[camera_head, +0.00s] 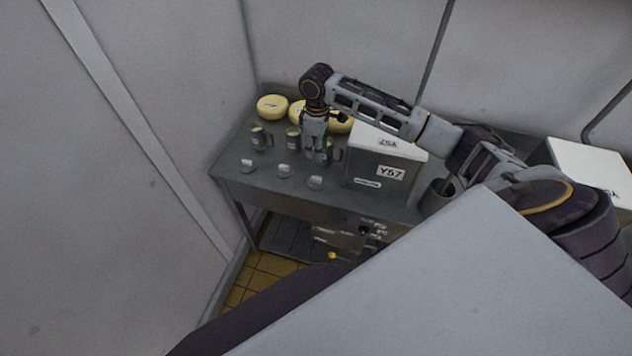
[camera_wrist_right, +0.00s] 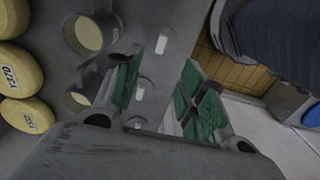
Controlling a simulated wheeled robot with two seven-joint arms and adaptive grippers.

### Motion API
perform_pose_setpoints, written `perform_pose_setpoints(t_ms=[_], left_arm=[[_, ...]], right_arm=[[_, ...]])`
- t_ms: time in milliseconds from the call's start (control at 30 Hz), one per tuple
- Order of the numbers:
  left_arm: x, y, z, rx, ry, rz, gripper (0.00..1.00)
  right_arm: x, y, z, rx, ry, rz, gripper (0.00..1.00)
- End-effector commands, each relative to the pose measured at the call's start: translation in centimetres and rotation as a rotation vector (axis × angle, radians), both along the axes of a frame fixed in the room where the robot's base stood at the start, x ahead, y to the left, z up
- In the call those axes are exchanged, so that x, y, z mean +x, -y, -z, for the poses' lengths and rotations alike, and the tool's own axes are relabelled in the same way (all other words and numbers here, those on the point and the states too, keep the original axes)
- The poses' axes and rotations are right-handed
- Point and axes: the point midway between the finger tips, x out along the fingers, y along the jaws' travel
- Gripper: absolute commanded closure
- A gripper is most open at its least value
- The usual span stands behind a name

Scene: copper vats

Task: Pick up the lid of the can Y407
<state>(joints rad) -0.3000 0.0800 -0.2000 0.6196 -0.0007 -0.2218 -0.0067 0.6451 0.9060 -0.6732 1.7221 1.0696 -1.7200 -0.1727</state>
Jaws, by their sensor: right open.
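Three small dark cans stand in a row on the grey table: a left one (camera_head: 258,138), a middle one (camera_head: 293,139) and a right one (camera_head: 327,153). In front lie three small grey lids with white tags: left (camera_head: 246,166), middle (camera_head: 285,171), right (camera_head: 315,183). Their tags are too small to read, so I cannot tell which is Y407. My right gripper (camera_head: 315,144) is open and empty above the table, near the middle and right cans. In the right wrist view its green-padded fingers (camera_wrist_right: 162,95) are spread, with the lids beyond them. My left gripper is not in view.
Yellow cheese-like rounds (camera_head: 271,107) lie behind the cans. A white box (camera_head: 376,170) marked Y57 stands right of the cans. A dark cylindrical container (camera_head: 437,196) is farther right. The table's front left has free room around the lids.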

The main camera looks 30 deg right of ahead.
Motion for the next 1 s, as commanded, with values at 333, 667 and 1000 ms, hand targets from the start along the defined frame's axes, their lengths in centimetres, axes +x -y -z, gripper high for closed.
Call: perform_pose_setpoints(t_ms=[333, 667, 1000], left_arm=[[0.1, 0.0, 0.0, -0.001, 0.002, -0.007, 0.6], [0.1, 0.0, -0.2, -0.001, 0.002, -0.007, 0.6], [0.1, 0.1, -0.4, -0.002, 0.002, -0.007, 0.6]], right_arm=[[-0.1, 0.1, 0.0, -0.003, -0.003, -0.005, 0.59], [-0.1, 0.0, 2.2, -0.001, -0.004, -0.004, 0.59], [-0.1, 0.0, 6.7, -0.001, -0.004, -0.004, 0.59]])
